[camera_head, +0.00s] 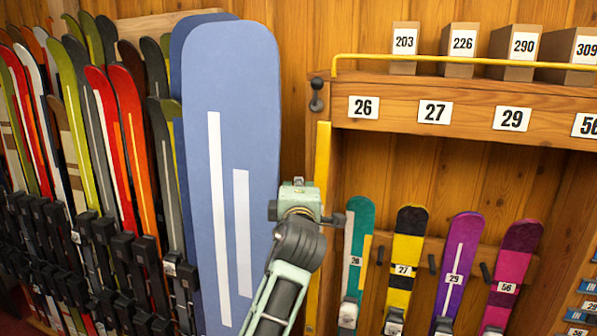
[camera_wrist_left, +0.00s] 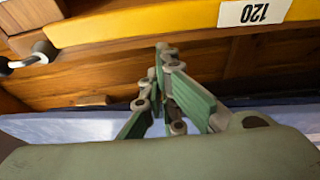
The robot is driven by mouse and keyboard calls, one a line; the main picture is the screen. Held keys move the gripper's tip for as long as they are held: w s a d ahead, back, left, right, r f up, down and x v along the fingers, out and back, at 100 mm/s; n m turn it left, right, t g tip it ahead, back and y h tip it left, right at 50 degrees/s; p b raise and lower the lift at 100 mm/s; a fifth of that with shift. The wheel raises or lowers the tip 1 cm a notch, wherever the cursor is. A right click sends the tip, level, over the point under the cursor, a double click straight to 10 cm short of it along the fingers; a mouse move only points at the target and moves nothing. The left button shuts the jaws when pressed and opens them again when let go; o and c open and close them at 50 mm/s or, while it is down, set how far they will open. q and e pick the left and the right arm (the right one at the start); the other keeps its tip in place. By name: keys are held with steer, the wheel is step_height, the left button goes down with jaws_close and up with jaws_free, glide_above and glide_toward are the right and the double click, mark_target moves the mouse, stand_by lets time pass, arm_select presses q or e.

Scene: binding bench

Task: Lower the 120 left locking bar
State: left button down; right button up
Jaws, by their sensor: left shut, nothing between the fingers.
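A yellow bar (camera_wrist_left: 170,20) with an upside-down 120 label (camera_wrist_left: 249,12) runs across the top of the left wrist view. In the head view a yellow upright bar (camera_head: 322,150) stands along the rack's left post; its number does not show there, and my left arm covers part of its left side. My left gripper (camera_head: 299,187) is in front of the post, beside this bar. In the left wrist view its fingers (camera_wrist_left: 163,50) are shut and empty, their tips just below the yellow bar. I cannot tell whether they touch it. My right gripper is out of view.
A large blue board (camera_head: 232,60) stands close left of my left gripper. A dark knob (camera_head: 317,84) sits on the rack's top left. Small numbered skis (camera_head: 403,250) hang inside the rack; boxes (camera_head: 463,45) stand above, behind a yellow rail (camera_head: 440,60). Skis crowd the left.

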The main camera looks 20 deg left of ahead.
arm_select(q)
steer(key=p+x, duration=0.1)
steer(key=x, duration=0.3)
steer(key=shift+w+p, duration=0.25)
steer(key=shift+p, duration=0.1)
